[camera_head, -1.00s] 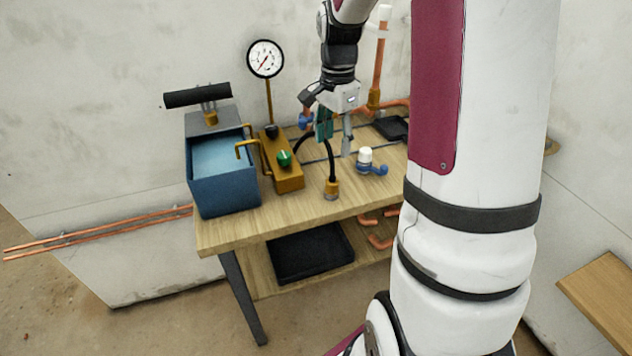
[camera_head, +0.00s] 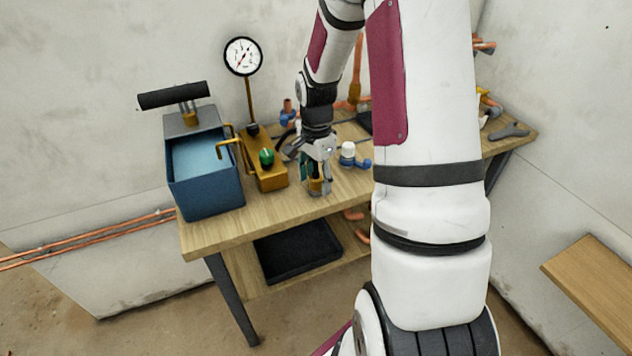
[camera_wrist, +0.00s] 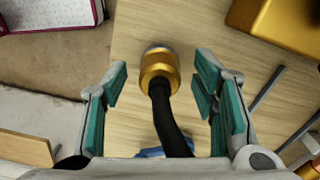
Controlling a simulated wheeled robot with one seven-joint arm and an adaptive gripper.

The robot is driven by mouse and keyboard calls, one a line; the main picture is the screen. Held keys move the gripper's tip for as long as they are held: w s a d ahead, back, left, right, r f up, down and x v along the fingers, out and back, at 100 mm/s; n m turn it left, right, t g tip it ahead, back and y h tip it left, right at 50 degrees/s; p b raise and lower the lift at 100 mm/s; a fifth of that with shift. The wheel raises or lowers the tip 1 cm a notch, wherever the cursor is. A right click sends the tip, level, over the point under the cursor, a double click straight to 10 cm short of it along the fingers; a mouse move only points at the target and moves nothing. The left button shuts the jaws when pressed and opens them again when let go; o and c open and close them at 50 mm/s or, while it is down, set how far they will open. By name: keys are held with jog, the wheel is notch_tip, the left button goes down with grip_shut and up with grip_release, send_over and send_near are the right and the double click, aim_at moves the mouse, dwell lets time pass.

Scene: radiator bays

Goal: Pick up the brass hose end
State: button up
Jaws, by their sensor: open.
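The brass hose end (camera_wrist: 158,66) is a gold, round fitting with a silvery rim on a black hose (camera_wrist: 168,118). In the wrist view it sits between and a little beyond the two teal-padded fingers of my gripper (camera_wrist: 157,92), with gaps on both sides. My gripper is open and holds nothing. In the head view my gripper (camera_head: 316,186) is low over the workbench, right at the brass hose end (camera_head: 315,184), which is partly hidden by the fingers.
A blue tank pump (camera_head: 205,185) and a brass block with a green knob (camera_head: 268,172) stand left of my gripper. A white-capped blue valve (camera_head: 349,153) is close on the right. The bench's (camera_head: 245,225) front edge is near; a black tray (camera_head: 300,251) lies below.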

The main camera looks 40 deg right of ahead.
jog(key=shift+f, duration=0.1)
jog(key=c, duration=1)
